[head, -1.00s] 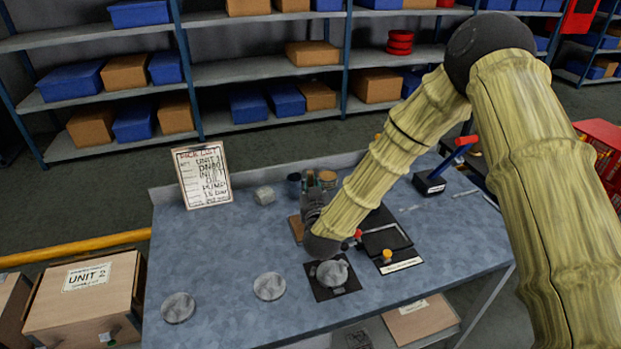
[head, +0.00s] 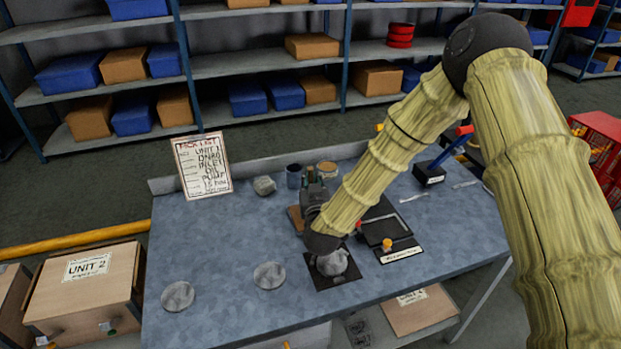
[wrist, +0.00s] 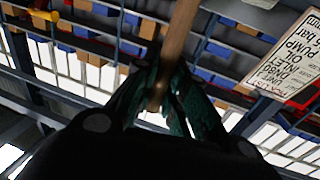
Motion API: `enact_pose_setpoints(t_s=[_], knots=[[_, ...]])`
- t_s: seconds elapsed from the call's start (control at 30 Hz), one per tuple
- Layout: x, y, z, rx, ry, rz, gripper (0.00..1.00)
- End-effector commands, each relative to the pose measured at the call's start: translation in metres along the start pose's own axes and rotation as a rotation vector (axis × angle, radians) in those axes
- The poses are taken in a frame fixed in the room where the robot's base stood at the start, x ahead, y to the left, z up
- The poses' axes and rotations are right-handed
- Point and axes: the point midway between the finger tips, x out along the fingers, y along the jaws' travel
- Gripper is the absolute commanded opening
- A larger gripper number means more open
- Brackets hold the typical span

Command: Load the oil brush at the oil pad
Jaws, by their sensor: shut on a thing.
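My gripper (head: 311,178) is over the middle of the bench in the head view, pointing away from me. In the wrist view my gripper (wrist: 162,100) is shut on a thin wooden handle (wrist: 178,40), which fits the oil brush. The handle runs up out of the wrist view; the bristles are not seen.
A dark tray (head: 385,229) with a yellow knob lies right of my wrist. A dark cup (head: 293,177) and a tin (head: 327,169) stand behind my gripper. A sign board (head: 203,170) stands back left. Round grey discs (head: 269,275) lie at the front; the left bench is mostly clear.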

Motion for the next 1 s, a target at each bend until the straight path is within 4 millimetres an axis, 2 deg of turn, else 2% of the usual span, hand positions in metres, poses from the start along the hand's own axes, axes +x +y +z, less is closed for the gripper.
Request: enact_pose_setpoints(t_s=[1.0], knots=[[0.0,0.0,0.0084,0.0,0.0,0.0,0.0]])
